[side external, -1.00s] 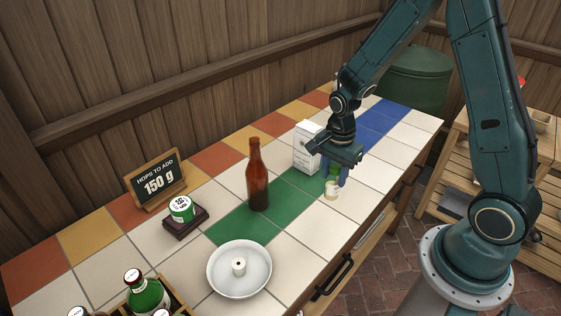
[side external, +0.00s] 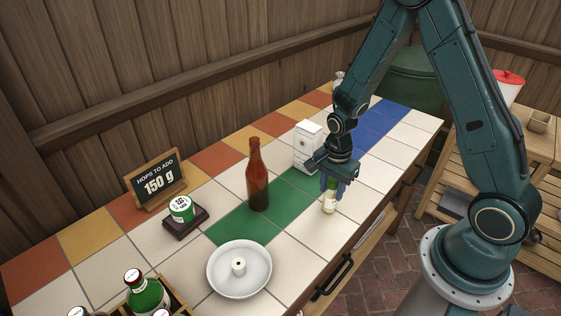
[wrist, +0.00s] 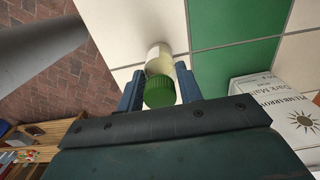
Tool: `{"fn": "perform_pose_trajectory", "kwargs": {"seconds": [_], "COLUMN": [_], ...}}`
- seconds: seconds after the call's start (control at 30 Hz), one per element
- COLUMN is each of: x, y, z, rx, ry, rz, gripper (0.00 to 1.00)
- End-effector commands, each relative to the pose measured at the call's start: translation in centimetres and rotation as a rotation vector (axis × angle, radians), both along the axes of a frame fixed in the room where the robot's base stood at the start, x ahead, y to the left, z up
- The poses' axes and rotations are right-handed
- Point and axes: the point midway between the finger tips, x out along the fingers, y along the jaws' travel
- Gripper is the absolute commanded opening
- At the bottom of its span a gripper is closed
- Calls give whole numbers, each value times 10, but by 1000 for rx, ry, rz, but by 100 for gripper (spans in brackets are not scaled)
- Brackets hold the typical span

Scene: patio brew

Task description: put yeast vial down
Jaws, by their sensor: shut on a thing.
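The yeast vial (side external: 330,205) is a small pale vial with a green cap (wrist: 160,92). My gripper (side external: 332,184) is shut on it near the cap, and the vial hangs below the blue fingers. In the wrist view the vial's pale body (wrist: 159,57) shows beyond the cap, between the two fingers. It is upright or nearly so, over the white tiles near the counter's front edge. I cannot tell whether its base touches the tile.
A white malt box (side external: 307,147) stands close behind my gripper. A brown bottle (side external: 258,175) stands on the green tiles to the left. A white dish (side external: 239,286) lies in front, near a crate of bottles (side external: 178,297). White tiles (side external: 305,226) left of the vial are clear.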

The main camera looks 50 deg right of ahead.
Motion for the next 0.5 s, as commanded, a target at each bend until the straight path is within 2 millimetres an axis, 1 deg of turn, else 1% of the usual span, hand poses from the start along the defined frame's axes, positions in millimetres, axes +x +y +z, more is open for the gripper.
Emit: {"fn": "perform_pose_trajectory", "kwargs": {"seconds": [0.37,0.4,0.47,0.5], "x": [0,0,0,0], "y": [0,0,0,0], "z": [-3,-3,-3,-3], "rx": [0,0,0,0], "ry": [1,0,0,0], "rz": [0,0,0,0], "gripper": [13,41,53,57]}}
